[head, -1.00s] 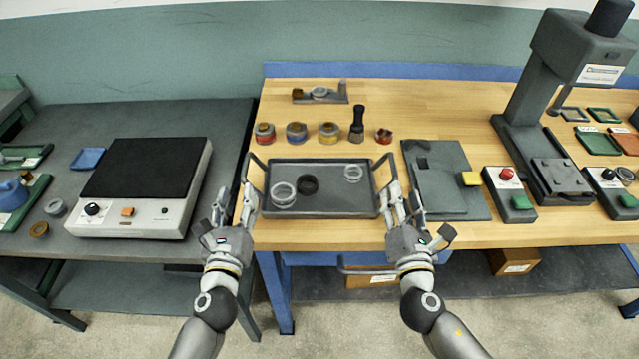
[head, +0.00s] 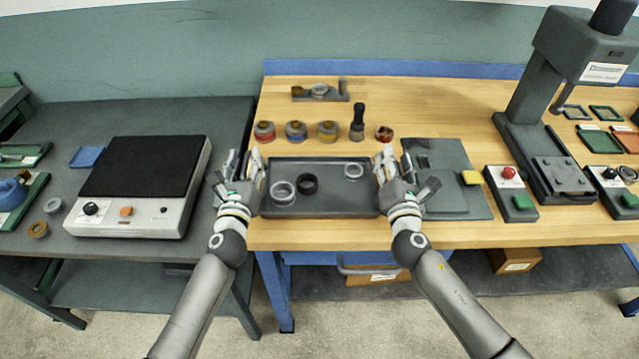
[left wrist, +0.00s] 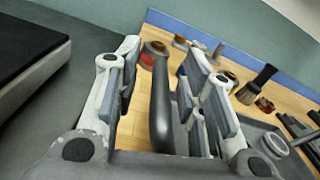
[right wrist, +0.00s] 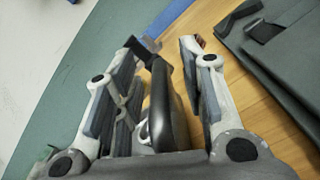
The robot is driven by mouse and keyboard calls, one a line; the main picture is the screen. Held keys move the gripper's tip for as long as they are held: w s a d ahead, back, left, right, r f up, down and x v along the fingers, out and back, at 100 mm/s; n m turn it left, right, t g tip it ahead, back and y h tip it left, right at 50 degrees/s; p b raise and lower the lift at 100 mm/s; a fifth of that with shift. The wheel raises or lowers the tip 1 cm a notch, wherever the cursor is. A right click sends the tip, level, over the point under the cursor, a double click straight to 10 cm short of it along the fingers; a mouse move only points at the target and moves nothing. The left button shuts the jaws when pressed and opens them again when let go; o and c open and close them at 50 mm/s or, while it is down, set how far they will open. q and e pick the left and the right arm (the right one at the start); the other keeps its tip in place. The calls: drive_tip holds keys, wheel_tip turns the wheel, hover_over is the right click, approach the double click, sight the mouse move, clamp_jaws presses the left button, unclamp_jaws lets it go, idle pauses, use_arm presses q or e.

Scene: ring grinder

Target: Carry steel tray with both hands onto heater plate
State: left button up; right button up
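The dark steel tray (head: 325,207) lies on the wooden bench and holds two clear rings (head: 283,192) (head: 353,171) and a black ring (head: 308,184). My left gripper (head: 251,172) is at its left handle. In the left wrist view the handle (left wrist: 160,105) stands between the open fingers, with gaps on both sides. My right gripper (head: 382,166) is at the right handle. In the right wrist view that handle (right wrist: 165,105) is between the open fingers. The heater plate (head: 145,167), a black top on a white housing, stands on the grey table to the left.
Several small jars (head: 296,130) and a brush (head: 357,124) stand behind the tray. A dark green-grey board (head: 445,180) lies close to its right, with a press (head: 545,150) beyond. A gap or edge separates the grey table (head: 225,130) from the bench.

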use_arm(q)
clamp_jaws()
use_arm(e)
clamp_jaws()
use_arm(q)
drive_tip(key=shift+w+r, duration=0.1)
drive_tip(key=shift+r, duration=0.1)
use_arm(e)
drive_tip(key=shift+w+d+r, duration=0.1)
drive_tip(key=shift+r, duration=0.15)
